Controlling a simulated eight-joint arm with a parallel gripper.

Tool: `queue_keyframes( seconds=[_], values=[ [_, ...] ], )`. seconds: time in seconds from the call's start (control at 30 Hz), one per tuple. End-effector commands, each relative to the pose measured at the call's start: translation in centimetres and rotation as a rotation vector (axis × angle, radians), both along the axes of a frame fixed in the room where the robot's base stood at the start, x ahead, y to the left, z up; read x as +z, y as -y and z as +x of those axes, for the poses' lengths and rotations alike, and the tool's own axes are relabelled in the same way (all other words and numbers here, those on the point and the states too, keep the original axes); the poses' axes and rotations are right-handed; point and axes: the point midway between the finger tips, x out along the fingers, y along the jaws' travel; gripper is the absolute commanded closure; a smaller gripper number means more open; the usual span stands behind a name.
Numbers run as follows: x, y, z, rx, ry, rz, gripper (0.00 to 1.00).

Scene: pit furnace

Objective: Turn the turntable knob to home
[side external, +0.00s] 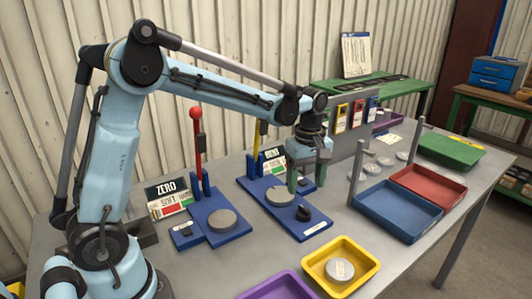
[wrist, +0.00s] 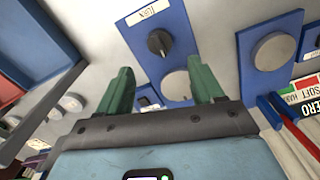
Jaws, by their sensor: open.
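The black turntable knob (side external: 303,213) sits on a blue base plate (side external: 262,186), near a grey round disc (side external: 279,197). In the wrist view the knob (wrist: 158,42) lies beyond the fingertips, roughly centred between them, with a small white label (wrist: 147,10) past it. The grey disc (wrist: 177,85) is partly hidden by a finger. My gripper (side external: 307,172) has green fingers, spread apart and empty, above the plate and behind the knob. The fingers also show in the wrist view (wrist: 158,78), and neither touches the knob.
A second blue plate (side external: 200,232) with a grey disc and red lever stands left. Blue (side external: 392,237) and red (side external: 455,204) trays stand right, beside a grey post (side external: 355,175). Yellow (side external: 318,278) and purple (side external: 265,292) trays lie in front. Some bare table lies between.

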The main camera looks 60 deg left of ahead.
Motion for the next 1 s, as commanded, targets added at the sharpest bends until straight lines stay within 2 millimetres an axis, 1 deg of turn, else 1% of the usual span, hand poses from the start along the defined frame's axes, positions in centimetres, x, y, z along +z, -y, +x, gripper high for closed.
queue_keyframes(
  seconds=[0.03,0.1,0.2,0.3,0.43,0.77,0.87,1.0],
  values=[
    [0.9,0.0,0.0,0.000,0.000,0.000,0.33],
    [1.9,0.0,0.0,0.000,0.000,0.000,0.33],
    [2.9,0.0,0.0,0.000,0.000,0.000,0.33],
    [3.5,0.0,0.0,0.000,0.000,0.000,0.33],
    [3.9,0.0,0.0,0.000,0.000,0.000,0.33],
    [4.0,0.0,-0.1,-0.011,0.005,0.001,0.33],
    [4.5,0.2,-0.8,-0.066,0.031,0.003,0.33],
    [5.5,0.6,-2.8,-0.231,0.109,0.018,0.33]
  ],
)
